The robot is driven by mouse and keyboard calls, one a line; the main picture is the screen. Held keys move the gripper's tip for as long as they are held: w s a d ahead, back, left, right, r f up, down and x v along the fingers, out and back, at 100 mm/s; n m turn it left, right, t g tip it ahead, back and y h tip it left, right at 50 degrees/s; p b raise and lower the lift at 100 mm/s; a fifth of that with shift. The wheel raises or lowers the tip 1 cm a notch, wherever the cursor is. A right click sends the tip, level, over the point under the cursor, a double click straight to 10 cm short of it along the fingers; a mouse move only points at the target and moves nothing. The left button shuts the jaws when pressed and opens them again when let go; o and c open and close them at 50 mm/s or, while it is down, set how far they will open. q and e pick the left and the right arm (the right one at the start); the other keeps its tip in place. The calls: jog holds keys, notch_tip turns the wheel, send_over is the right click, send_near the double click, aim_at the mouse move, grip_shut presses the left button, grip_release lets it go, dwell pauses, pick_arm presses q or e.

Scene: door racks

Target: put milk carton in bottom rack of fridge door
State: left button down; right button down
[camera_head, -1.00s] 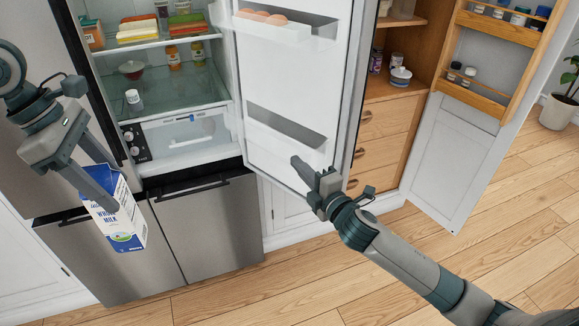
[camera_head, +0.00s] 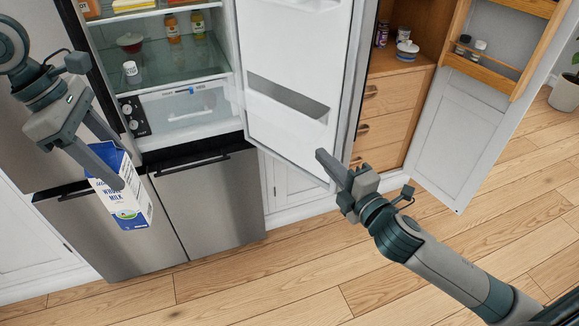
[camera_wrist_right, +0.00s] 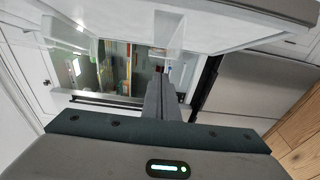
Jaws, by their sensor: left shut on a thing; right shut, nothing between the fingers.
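The blue and white milk carton (camera_head: 128,205) is at the left of the head view, in front of the closed lower fridge doors. My left gripper (camera_head: 116,168) is shut on its upper part and holds it off the floor, slightly tilted. The fridge door (camera_head: 297,60) stands open, its inner side facing me. Its bottom rack (camera_head: 287,97) is a grey-fronted shelf low on the door and looks empty. My right gripper (camera_head: 322,156) is shut and empty, near the door's lower outer corner. The right wrist view shows its closed fingers (camera_wrist_right: 160,80).
The fridge interior (camera_head: 180,75) holds jars, a bowl and a small white-capped bottle (camera_head: 131,72). A wooden cabinet (camera_head: 385,120) with drawers and an open white door (camera_head: 455,130) stands to the right. The wooden floor in front is clear.

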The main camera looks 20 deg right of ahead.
pick_arm(q)
jog(key=shift+a+f, duration=0.1)
jog(key=shift+f, duration=0.1)
pick_arm(e)
jog(key=shift+s, duration=0.9)
